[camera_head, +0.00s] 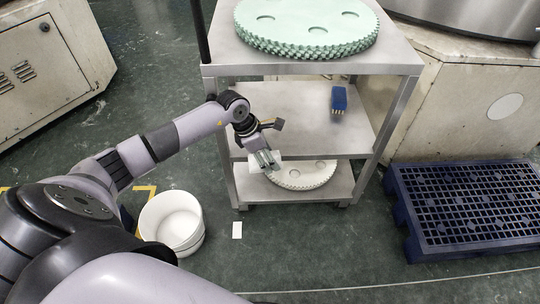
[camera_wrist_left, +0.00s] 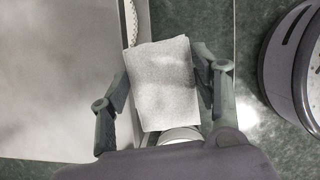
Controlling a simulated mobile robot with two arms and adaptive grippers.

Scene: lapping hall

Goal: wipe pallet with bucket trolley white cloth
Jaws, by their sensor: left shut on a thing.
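A white cloth (camera_wrist_left: 160,88) lies between the two fingers of my left gripper (camera_head: 266,160) and is held by them. In the wrist view it shows as a flat, pale rectangle. My left gripper is in front of the metal shelf trolley, near its lower shelves and well to the left of the pallet. The blue plastic pallet (camera_head: 472,205), with a grid top, lies on the floor at the right. A white bucket (camera_head: 172,222) stands on the floor at the left and looks empty. My right gripper is not in view.
The metal shelf trolley (camera_head: 309,71) carries pale green discs (camera_head: 306,22) on top, a blue brush (camera_head: 339,101) on its middle shelf and a pale disc (camera_head: 308,177) below. A small white card (camera_head: 237,230) lies on the floor. Floor is clear between trolley and pallet.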

